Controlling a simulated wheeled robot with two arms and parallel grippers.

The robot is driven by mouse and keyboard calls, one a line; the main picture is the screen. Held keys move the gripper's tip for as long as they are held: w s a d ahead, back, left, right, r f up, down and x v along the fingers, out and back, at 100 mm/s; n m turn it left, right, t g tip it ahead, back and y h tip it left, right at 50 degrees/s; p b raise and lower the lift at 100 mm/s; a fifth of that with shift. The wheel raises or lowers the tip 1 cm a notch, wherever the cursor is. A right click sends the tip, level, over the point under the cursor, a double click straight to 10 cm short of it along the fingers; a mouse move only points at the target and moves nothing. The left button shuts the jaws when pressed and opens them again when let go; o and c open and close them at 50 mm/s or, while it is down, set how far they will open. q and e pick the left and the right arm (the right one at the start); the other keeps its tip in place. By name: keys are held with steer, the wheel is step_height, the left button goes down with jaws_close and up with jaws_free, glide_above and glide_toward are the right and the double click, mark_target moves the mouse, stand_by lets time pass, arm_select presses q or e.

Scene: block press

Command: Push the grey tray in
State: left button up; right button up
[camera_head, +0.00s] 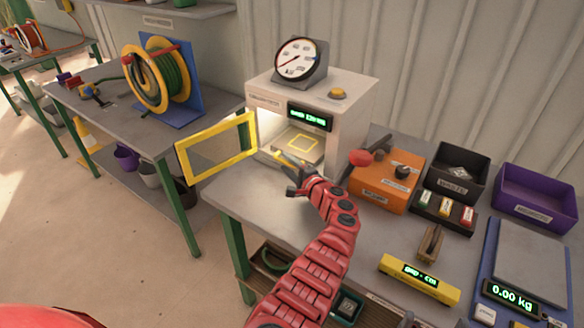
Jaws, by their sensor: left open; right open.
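The grey tray (297,151) with a yellow square outline is in the lit chamber of the white press (347,100). The press's yellow-framed door (218,149) stands swung open to the left.
An orange box (385,182) with a red-knobbed lever stands right of the press. Black (456,173) and purple (535,197) bins, a yellow display bar (418,279) and a scale (524,262) are further right. The bench is bare at the left front.

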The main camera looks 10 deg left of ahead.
arm_select(q)
steer(key=p+v, duration=0.2)
steer(key=v, duration=0.4)
steer(key=shift+r, duration=0.1)
steer(key=b+v, duration=0.1)
steer(key=v, duration=1)
steer(key=shift+s+d, duration=0.1)
steer(key=shift+d, duration=0.05)
